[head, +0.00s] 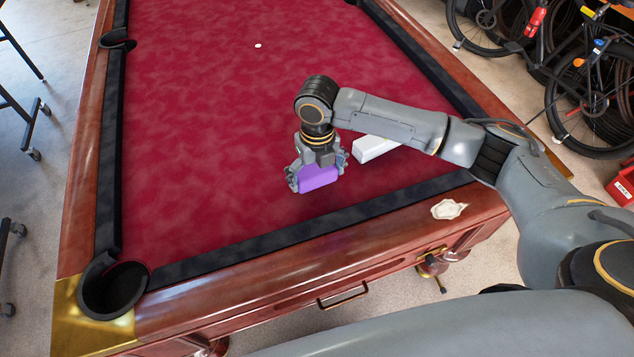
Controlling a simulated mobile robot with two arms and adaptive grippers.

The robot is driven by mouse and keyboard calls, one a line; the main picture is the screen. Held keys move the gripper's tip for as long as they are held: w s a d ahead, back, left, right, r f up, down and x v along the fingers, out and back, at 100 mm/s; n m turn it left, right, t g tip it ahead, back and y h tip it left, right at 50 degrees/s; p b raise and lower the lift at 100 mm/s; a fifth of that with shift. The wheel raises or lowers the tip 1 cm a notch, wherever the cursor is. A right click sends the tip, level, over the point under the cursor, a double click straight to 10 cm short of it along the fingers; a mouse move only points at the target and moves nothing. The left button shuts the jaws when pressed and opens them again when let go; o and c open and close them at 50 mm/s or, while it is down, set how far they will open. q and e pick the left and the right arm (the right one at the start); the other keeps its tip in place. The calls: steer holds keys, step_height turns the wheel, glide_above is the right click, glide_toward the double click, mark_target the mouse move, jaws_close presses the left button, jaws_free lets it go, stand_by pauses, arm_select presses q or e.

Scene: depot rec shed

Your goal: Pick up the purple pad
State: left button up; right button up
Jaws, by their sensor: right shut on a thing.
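The purple pad (319,178) is a small block between the fingers of my right gripper (318,176), over the red cloth of the pool table near its front rail. My right gripper is shut on it, pointing down, with a finger at each side. I cannot tell for sure whether the pad touches the cloth or hangs just above it. My left gripper is not in the head view.
A white block (372,148) lies on the pool table (200,120) right of the gripper, partly behind my arm. A small white ball (258,45) lies farther back. A corner pocket (115,288) is at front left. Bicycles (590,90) stand at right.

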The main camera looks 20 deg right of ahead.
steer(key=s+a+r+b, duration=0.1)
steer(key=s+r, duration=0.8)
steer(key=s, duration=0.4)
steer(key=shift+s+a+r, duration=0.15)
steer(key=shift+s+a, duration=0.05)
steer(key=shift+s, duration=0.15)
